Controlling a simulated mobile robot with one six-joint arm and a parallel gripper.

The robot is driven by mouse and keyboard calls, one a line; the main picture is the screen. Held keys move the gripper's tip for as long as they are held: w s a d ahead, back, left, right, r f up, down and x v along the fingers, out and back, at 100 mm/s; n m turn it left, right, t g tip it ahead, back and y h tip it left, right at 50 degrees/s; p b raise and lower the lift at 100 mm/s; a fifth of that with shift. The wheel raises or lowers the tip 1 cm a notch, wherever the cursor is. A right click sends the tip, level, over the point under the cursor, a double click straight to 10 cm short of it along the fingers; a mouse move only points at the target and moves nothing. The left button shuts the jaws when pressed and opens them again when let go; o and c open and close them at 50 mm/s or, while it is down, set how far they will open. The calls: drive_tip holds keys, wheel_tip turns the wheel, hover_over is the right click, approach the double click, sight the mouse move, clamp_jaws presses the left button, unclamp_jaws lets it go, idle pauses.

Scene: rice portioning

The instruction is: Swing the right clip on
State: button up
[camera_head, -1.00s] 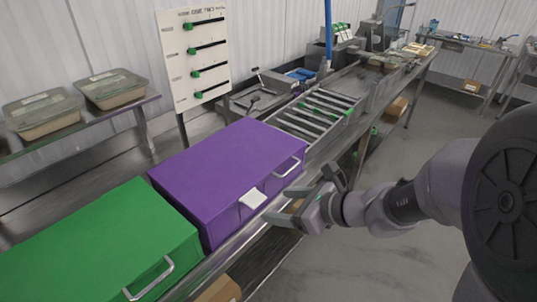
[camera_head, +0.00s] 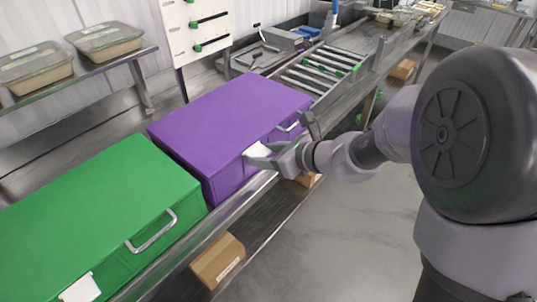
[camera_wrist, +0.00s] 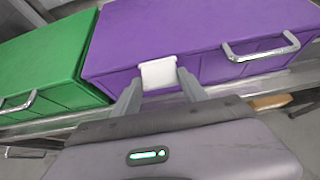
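A purple lidded box (camera_head: 225,115) stands on the steel counter, with a white clip (camera_head: 257,151) at its front edge. In the wrist view the clip (camera_wrist: 158,72) is a pale flap at the lid edge, left of the silver handle (camera_wrist: 262,48). My gripper (camera_head: 285,145) is at the box's front. In the wrist view my gripper (camera_wrist: 158,84) has its two fingers spread, one to each side of the clip and slightly below it. I cannot tell whether either finger touches it. In the head view my gripper partly hides the clip and handle.
A green box (camera_head: 100,215) with a handle and white clip stands close beside the purple one on the left. A cardboard box (camera_head: 218,260) lies on the shelf below. Rollers (camera_head: 320,68) lie beyond the purple box. The floor at right is clear.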

drive_tip(key=shift+f+b, duration=0.6)
drive_tip(key=shift+b, duration=0.05)
drive_tip(key=shift+b+x, duration=1.1)
drive_tip(key=shift+x, duration=0.9)
